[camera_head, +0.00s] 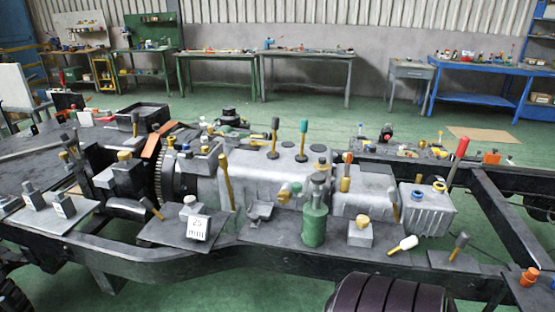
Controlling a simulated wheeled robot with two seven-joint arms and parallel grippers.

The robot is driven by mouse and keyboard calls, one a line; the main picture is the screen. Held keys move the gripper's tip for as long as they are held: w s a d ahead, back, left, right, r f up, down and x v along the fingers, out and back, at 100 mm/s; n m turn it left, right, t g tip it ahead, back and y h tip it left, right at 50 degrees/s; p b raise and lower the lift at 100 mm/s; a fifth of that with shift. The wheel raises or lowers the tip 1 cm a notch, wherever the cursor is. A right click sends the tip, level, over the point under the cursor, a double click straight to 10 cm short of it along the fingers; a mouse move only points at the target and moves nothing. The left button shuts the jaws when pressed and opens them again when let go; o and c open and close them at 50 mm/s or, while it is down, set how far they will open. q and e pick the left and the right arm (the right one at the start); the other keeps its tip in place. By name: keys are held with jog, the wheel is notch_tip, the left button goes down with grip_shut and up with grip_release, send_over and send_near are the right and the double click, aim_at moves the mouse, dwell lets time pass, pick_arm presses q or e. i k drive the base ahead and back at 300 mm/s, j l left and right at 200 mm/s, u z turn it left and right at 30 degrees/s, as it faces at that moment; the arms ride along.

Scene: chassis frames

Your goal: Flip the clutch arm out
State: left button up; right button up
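No part labelled as the clutch arm shows, and I cannot tell which one it is. Near the toothed flywheel (165,180) an orange slanted piece (152,145) stands on the dark housing. A thin yellow lever (226,182) stands upright against the left end of the grey gearbox casing (265,180). Two levers with a dark knob (275,124) and a green knob (303,126) rise from the casing's top. A short tilted lever (152,208) sits below the flywheel. Neither of my grippers is in view.
The black chassis frame (130,262) crosses the view, with a dark tyre (388,293) in front. Workbenches (305,54) line the back wall; green floor lies between.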

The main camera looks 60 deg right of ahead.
aim_at(223, 158)
jog(key=z, duration=1.55)
jog(key=i+j, duration=0.2)
jog(key=i+j+z, duration=0.15)
jog(key=j, duration=0.3)
jog(key=i+j, duration=0.25)
jog(key=i+j+z, duration=0.1)
jog(key=j, duration=0.35)
jog(key=i+j+z, duration=0.1)
jog(key=i+j, duration=0.15)
jog(key=j, duration=0.1)
